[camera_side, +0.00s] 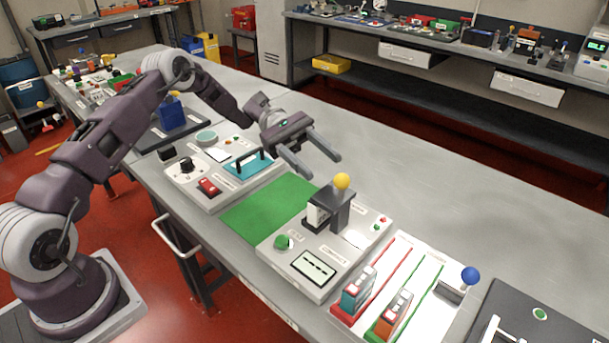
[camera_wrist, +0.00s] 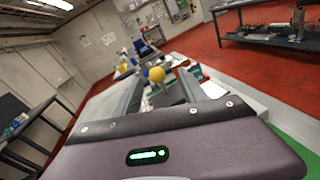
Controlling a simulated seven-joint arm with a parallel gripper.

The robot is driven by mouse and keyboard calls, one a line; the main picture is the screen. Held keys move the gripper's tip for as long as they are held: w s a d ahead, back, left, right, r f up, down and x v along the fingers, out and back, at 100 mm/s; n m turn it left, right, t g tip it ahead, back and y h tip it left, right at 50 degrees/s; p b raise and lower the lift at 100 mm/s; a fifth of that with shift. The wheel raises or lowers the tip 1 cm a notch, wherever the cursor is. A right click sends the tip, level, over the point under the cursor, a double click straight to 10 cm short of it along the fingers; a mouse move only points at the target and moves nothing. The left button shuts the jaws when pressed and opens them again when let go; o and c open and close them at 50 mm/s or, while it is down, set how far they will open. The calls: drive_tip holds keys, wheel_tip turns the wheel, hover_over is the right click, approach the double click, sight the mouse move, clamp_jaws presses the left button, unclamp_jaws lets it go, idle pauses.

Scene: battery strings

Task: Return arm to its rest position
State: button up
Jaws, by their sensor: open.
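My gripper (camera_side: 316,163) is open and empty in the side view. It hangs in the air above the bench, over the area between the teal-handled panel (camera_side: 262,166) and the panel with the yellow-knobbed lever (camera_side: 341,181). Its two fingers are apart with nothing between them. In the wrist view my gripper (camera_wrist: 160,90) also shows open, and a yellow ball (camera_wrist: 157,75) appears beyond the fingers. Two battery-like blocks, one teal and grey (camera_side: 358,288) and one orange and grey (camera_side: 394,314), stand on the white board with red and green strips (camera_side: 425,262).
A green mat (camera_side: 262,212) lies between the two panels. A blue-knobbed lever (camera_side: 470,274) stands right of the striped board. A dark panel with a white handle (camera_side: 530,325) is at the lower right. The bench's far right surface (camera_side: 450,205) is clear.

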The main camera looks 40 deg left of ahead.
drive_tip(key=s+d+r+m+t+y, duration=0.1)
drive_tip(key=s+d+r+m+y, duration=0.2)
drive_tip(key=s+r+m+y, duration=0.65)
drive_tip(key=s+a+r+m+t+y, duration=0.1)
drive_tip(key=s+a+t+y, duration=0.2)
drive_tip(key=s, duration=0.7)
drive_tip(key=s+a+m+t+y, duration=0.2)
drive_tip(key=s+a+t+y, duration=0.2)
drive_tip(key=s, duration=0.6)
drive_tip(key=shift+s+a+r+t, duration=0.2)
drive_tip(key=shift+r+t, duration=0.2)
drive_tip(key=shift+t, duration=0.3)
